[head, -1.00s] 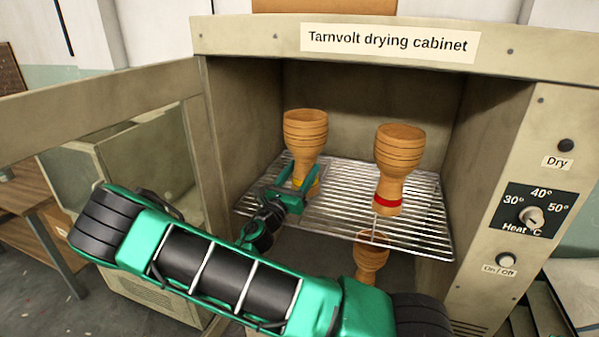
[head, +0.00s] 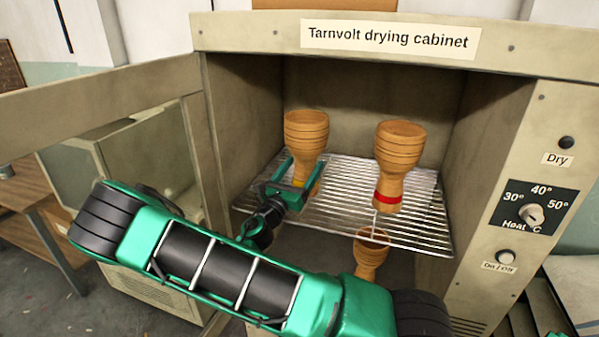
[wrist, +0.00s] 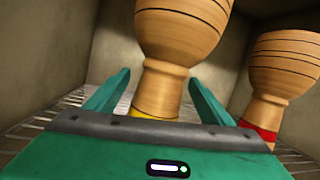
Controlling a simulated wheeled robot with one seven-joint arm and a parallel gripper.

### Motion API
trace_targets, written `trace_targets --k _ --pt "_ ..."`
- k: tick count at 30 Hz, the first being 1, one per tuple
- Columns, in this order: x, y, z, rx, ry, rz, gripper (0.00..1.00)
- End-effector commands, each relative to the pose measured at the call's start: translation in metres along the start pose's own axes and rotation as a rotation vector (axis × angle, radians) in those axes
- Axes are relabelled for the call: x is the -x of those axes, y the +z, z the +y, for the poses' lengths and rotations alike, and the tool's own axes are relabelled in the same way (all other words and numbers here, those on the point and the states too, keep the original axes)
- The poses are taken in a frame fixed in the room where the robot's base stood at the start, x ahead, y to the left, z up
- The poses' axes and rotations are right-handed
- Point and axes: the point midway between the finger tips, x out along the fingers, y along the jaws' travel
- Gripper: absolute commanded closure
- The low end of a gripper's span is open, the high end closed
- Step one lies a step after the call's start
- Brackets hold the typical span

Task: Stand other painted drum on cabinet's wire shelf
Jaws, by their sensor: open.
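The drum with the yellow band (head: 306,136) stands upright on the left part of the wire shelf (head: 345,208) in the drying cabinet. My gripper (head: 303,172) is open, its fingers on either side of this drum's lower part. In the wrist view, the yellow-banded drum (wrist: 180,45) rises between the spread fingers (wrist: 158,92), with visible gaps to them. The drum with the red band (head: 398,150) stands upright on the shelf to the right; it also shows at the right of the wrist view (wrist: 286,65).
Another goblet-shaped wooden piece (head: 371,257) shows lower down, below the shelf's front edge. The cabinet door (head: 100,105) hangs open to the left. The control panel (head: 533,212) is on the cabinet's right front. Shelf between the two drums is bare.

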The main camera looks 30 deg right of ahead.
Motion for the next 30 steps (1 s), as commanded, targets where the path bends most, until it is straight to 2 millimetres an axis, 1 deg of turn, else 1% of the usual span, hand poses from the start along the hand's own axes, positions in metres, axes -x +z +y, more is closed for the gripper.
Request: trace_targets --k 1,2,12,16,18,22,30 --pt "0.003 0.003 0.000 -0.001 0.002 0.000 0.25" --pt "0.009 0.003 0.001 0.000 0.005 0.000 0.25" --pt "0.079 0.003 0.001 0.000 0.005 -0.001 0.25" --pt "0.100 0.003 0.001 -0.001 0.004 -0.002 0.25" --pt "0.108 0.003 0.001 -0.001 0.004 -0.002 0.25" --pt "0.117 0.003 0.001 -0.001 0.004 -0.002 0.25" --pt "0.120 0.003 0.000 -0.001 0.002 -0.002 0.25"
